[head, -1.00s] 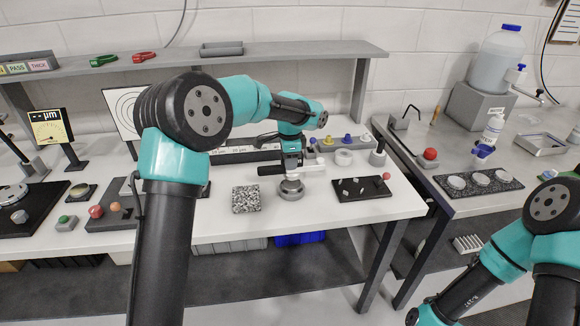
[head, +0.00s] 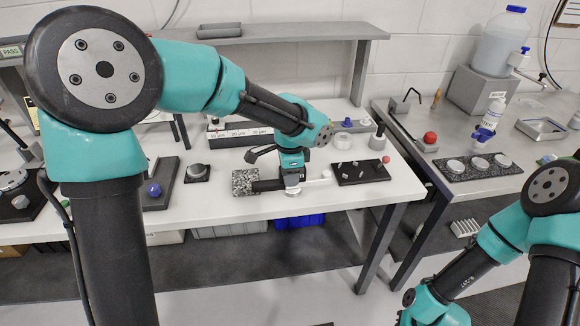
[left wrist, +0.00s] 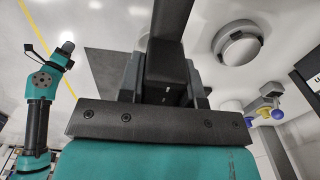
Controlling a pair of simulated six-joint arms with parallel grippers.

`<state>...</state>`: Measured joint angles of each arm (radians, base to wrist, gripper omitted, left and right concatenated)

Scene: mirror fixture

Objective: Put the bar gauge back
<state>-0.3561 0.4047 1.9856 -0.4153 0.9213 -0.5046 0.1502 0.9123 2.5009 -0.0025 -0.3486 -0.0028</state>
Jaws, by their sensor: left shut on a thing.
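My left gripper (head: 292,182) is low over the white bench, shut on a dark bar that I take for the bar gauge (head: 268,185). The bar lies crosswise: its dark part points left and overlaps the edge of a speckled block (head: 244,180), and a whitish part points right. I cannot tell whether it touches the block. In the left wrist view the dark bar (left wrist: 167,60) stands out between the fingers. A rack with µm labels (head: 240,132) is at the back of the bench, partly hidden by my arm. My right gripper does not show clearly.
A black tray (head: 375,178) with small pieces lies to the right of the gripper. The bench's front edge is close. A red ball (head: 430,137) is on the side bench.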

